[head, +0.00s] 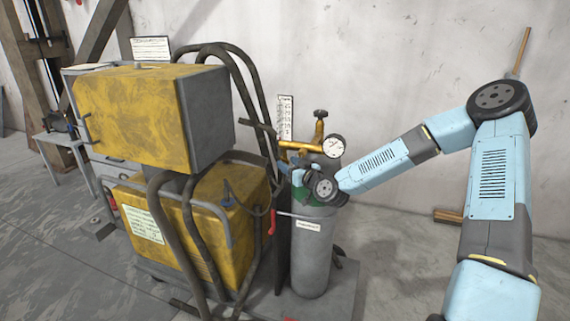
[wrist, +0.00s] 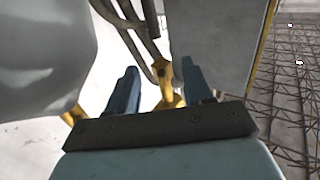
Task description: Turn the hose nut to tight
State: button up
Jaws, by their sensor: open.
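A brass fitting (wrist: 163,75), which looks like the hose nut, shows in the wrist view with a dark hose leading away from it. My gripper (wrist: 159,68) is open, with one blue finger on each side of this fitting. I cannot tell whether either finger touches it. In the head view my gripper (head: 290,171) is beside the regulator on the grey gas cylinder (head: 311,250), below the brass pipe (head: 297,146). The nut itself is too small or hidden there, and its tightness cannot be told.
The round gauge (head: 333,146) and the top valve (head: 320,119) stand close above my wrist. The yellow machine (head: 130,113) and dark hoses (head: 243,85) crowd the left side. A red-ended lever (head: 272,222) is below. The wall side at right is open.

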jog(key=shift+w+a, duration=0.4)
jog(key=shift+w, duration=0.15)
jog(key=shift+c, duration=0.2)
jog(key=shift+d, duration=0.1)
grip_shut()
